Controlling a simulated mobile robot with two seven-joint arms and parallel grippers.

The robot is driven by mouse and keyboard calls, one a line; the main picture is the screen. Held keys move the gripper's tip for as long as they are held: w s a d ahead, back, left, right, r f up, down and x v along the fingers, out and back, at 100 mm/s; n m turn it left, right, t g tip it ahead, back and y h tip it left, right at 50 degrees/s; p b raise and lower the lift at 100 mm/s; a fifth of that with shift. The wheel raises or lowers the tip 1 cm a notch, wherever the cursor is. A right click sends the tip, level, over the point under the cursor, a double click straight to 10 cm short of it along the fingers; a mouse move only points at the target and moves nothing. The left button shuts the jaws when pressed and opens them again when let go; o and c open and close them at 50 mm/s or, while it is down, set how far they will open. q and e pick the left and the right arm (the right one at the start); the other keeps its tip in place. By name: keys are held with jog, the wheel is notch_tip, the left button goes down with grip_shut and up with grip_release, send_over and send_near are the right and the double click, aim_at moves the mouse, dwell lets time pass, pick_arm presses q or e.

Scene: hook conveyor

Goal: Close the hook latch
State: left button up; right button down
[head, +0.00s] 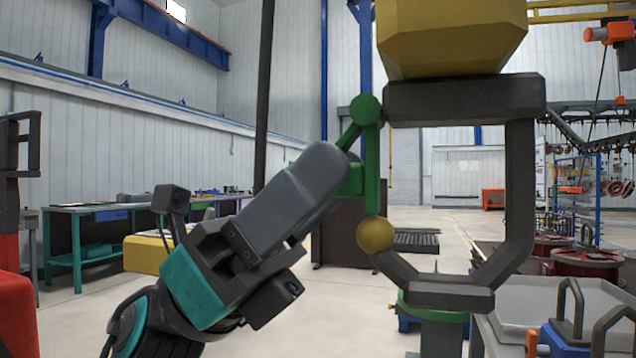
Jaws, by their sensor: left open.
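The hook (520,190) is a large dark grey open frame hanging below a yellow block (450,40). A gold ball (376,234) sits on the tip of its lower left arm. The green latch (372,165) has a round pivot at the top left of the hook. Its bar runs down to the ball in the picture; whether they touch cannot be told. A green block stands out from the bar to the left. My left gripper (335,165) is open, its grey finger reaching up to this block and partly hiding it. Contact is unclear. My right gripper is not in view.
A grey tray (545,300) at lower right holds a blue item (562,342) with dark loops. A green-topped stand (432,308) is below the hook. A workbench (100,222) is far left. Open floor lies between.

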pick_arm(q)
jog(key=shift+a, duration=0.1)
jog(key=v, duration=1.2)
jog(key=shift+a+f, duration=0.25)
jog(key=shift+f, duration=0.05)
jog(key=shift+w, duration=0.2)
